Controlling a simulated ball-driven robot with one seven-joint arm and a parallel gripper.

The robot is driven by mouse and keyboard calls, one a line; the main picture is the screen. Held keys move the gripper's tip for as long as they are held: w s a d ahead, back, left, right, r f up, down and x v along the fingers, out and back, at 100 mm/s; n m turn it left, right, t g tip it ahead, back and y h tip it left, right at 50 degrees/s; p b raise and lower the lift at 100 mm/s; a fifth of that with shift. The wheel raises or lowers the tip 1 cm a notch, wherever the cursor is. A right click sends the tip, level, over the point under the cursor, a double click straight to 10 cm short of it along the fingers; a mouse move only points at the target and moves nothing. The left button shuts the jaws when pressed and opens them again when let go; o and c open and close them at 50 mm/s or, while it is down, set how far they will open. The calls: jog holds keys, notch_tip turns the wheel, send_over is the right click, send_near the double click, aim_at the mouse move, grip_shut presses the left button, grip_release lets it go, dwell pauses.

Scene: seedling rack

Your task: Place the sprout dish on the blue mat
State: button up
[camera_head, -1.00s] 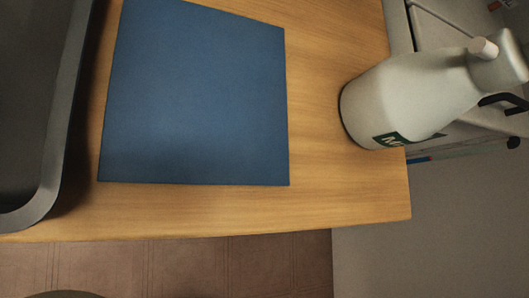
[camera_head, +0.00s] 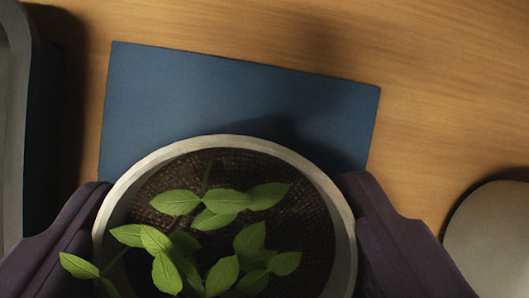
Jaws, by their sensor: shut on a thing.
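The sprout dish (camera_head: 343,235) is a round pale-rimmed pot with dark soil and several green-leaved sprouts. It fills the lower middle of the view. My gripper (camera_head: 228,215) is shut on it, with one dark purple finger at its left side and one at its right. The blue mat (camera_head: 190,95) lies flat on the wooden table behind and beneath the dish in the picture. The dish hides the mat's lower part. A shadow falls on the mat beside the dish's upper right rim. I cannot tell whether the dish touches the mat.
A dark grey tray (camera_head: 15,120) stands at the left edge, close to the mat. A pale rounded object (camera_head: 495,230) stands at the lower right, close to my right finger. The wooden table (camera_head: 440,90) is clear at the top and upper right.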

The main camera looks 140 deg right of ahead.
jog(key=shift+s+a+f+b, duration=0.1)
jog(key=shift+f+b, duration=0.1)
jog(key=shift+f, duration=0.3)
jog(key=shift+a+f+b, duration=0.1)
jog(key=shift+f+b, duration=0.05)
jog(key=shift+f, duration=0.35)
jog(key=shift+a, duration=0.15)
jog(key=shift+d+r, duration=0.15)
jog(key=shift+d, duration=0.05)
jog(key=o, duration=1.1)
jog(key=p+v, duration=0.9)
jog(key=v, duration=0.3)
jog(key=shift+s+a, duration=0.1)
jog(key=shift+s, duration=0.05)
